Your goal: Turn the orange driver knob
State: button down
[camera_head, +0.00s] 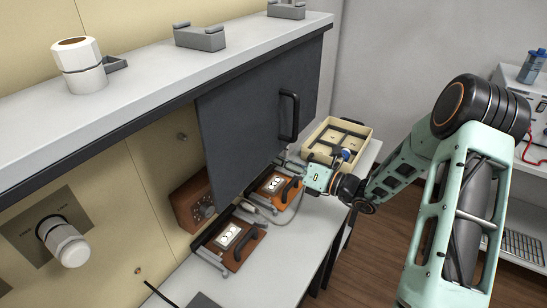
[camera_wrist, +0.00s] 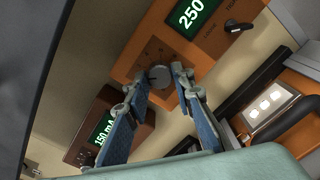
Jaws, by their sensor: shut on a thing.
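The orange driver (camera_wrist: 178,48) fills the upper middle of the wrist view, with a green display (camera_wrist: 190,14) reading 250. Its round grey knob (camera_wrist: 159,76) sits on the orange face among small dial marks. My gripper (camera_wrist: 161,84) has one finger on each side of the knob and is shut on it. The exact finger contact is hard to see. In the head view, my wrist (camera_head: 318,178) reaches in beside the dark panel (camera_head: 258,110). The panel hides the orange driver there, and the fingers are not clear.
A brown driver (camera_wrist: 132,136) reading 150 mA stands beside the orange one; it also shows in the head view (camera_head: 188,207). Two orange-brown bases with lit white panels (camera_head: 229,236) (camera_head: 274,185) lie on the bench. A cream tray (camera_head: 320,150) stands behind my wrist.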

jog(key=c, duration=1.7)
grip_release()
jog(key=shift+o, duration=0.2)
jog(key=shift+d, duration=0.15)
jog(key=v, duration=1.2)
